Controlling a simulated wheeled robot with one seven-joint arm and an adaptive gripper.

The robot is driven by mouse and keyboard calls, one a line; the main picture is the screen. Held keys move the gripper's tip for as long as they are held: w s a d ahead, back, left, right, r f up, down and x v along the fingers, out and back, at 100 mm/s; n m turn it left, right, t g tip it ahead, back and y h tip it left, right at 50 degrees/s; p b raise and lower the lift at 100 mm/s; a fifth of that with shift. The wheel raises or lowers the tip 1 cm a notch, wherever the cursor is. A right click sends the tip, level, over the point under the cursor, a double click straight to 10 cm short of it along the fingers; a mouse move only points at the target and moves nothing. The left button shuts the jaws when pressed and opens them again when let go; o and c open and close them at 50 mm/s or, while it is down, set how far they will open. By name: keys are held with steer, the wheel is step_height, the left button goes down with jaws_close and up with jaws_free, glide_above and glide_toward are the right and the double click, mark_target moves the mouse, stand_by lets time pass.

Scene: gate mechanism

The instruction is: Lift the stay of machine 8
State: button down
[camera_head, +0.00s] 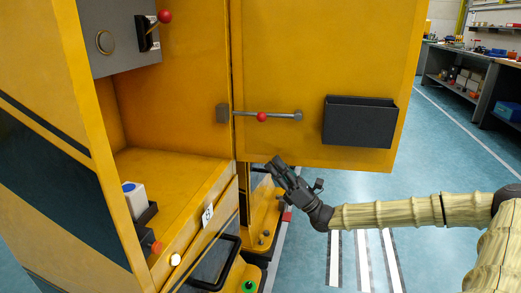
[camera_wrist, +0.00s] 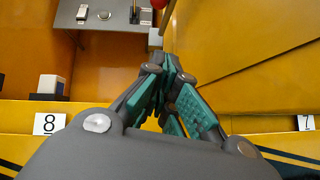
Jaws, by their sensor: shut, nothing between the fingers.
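Machine 8 is a yellow cabinet, marked by a white label "8" (camera_head: 207,215) on its front, with its door (camera_head: 310,60) swung open to the right. The stay (camera_head: 266,115) is a thin grey rod with a red ball at its middle. It runs level from a grey block at the cabinet's front edge to a small mount on the door. My gripper (camera_head: 276,164) is shut and empty, below the stay and apart from it, near the door's lower edge. In the wrist view its green-padded fingers (camera_wrist: 172,68) meet.
A dark grey bin (camera_head: 358,122) is fixed to the door, right of the stay. A panel (camera_head: 118,40) with a red-knobbed lever (camera_head: 150,28) is inside the cabinet. Open floor lies right.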

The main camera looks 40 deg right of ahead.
mark_target(264, 116)
steer(key=b+x, duration=0.2)
steer(key=x, duration=0.7)
steer(key=shift+a+b, duration=0.2)
steer(key=shift+b, duration=0.1)
steer(key=r, duration=0.2)
steer(key=shift+w+d+r+b, duration=0.2)
steer(key=shift+w+r+b, duration=0.05)
steer(key=shift+r+b, duration=0.15)
steer(key=shift+w+r, duration=0.15)
steer(key=shift+r, duration=0.65)
steer(key=shift+d, duration=0.1)
